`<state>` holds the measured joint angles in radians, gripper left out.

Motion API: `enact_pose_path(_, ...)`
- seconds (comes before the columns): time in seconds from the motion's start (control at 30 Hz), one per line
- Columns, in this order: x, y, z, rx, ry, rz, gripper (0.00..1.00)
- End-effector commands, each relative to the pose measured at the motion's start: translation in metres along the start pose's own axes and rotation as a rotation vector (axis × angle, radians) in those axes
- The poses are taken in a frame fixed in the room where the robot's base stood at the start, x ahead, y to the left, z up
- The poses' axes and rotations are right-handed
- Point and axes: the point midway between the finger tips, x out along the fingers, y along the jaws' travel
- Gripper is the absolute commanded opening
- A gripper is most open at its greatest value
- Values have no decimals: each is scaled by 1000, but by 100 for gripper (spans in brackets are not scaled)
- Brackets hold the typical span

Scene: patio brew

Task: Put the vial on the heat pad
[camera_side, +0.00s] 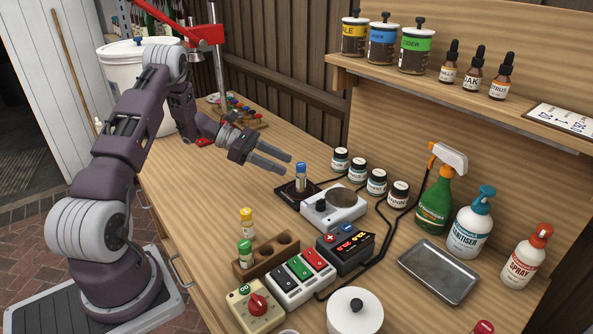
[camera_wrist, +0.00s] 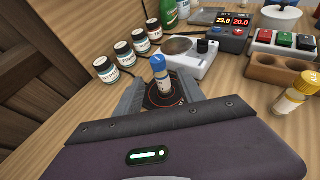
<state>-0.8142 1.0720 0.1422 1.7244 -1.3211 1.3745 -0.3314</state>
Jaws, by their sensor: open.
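A vial with a blue cap (camera_side: 300,177) stands upright on a flat black pad (camera_side: 286,193), which looks like the heat pad. In the wrist view the vial (camera_wrist: 161,78) stands near the middle of the pad's orange ring, its cap toward the camera. My gripper (camera_side: 287,163) is open and empty. Its fingers point toward the vial from the left in the side view, with the tips near cap height and short of it. In the wrist view the fingers lie either side of the pad, apart from the vial.
A white hot plate with a grey disc (camera_side: 333,208) stands right beside the pad. Several small jars (camera_side: 376,182) line up behind. A metal tray (camera_side: 439,271) lies right; bench left of the pad is clear.

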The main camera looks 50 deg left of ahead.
Motion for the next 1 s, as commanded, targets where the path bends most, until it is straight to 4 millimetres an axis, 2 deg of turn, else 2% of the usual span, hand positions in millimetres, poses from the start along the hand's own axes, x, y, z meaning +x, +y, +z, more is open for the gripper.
enact_pose_path(0.1, -30, 1, 0, 1, 2, 4, 46)
enact_pose_path(0.2, -46, 1, 0, 1, 0, 2, 46)
enact_pose_path(0.3, -54, -1, 3, 8, 3, -5, 46)
enact_pose_path(0.37, -51, -7, 17, 47, 22, -33, 46)
enact_pose_path(0.43, -39, -25, 52, 153, 73, -107, 46)
enact_pose_path(0.47, -33, -39, 71, 221, 106, -152, 46)
enact_pose_path(0.5, -23, -62, 98, 327, 154, -220, 46)
enact_pose_path(0.57, -12, -104, 135, 508, 232, -329, 46)
enact_pose_path(0.6, -8, -134, 155, 637, 284, -399, 46)
enact_pose_path(0.67, -7, -182, 179, 847, 363, -502, 46)
enact_pose_path(0.7, -9, -215, 190, 997, 415, -566, 46)
enact_pose_path(0.8, -27, -288, 201, 1396, 545, -702, 46)
enact_pose_path(0.83, -34, -306, 201, 1516, 582, -733, 46)
enact_pose_path(0.9, -51, -337, 195, 1776, 661, -785, 46)
enact_pose_path(1.0, -70, -361, 185, 2066, 752, -816, 46)
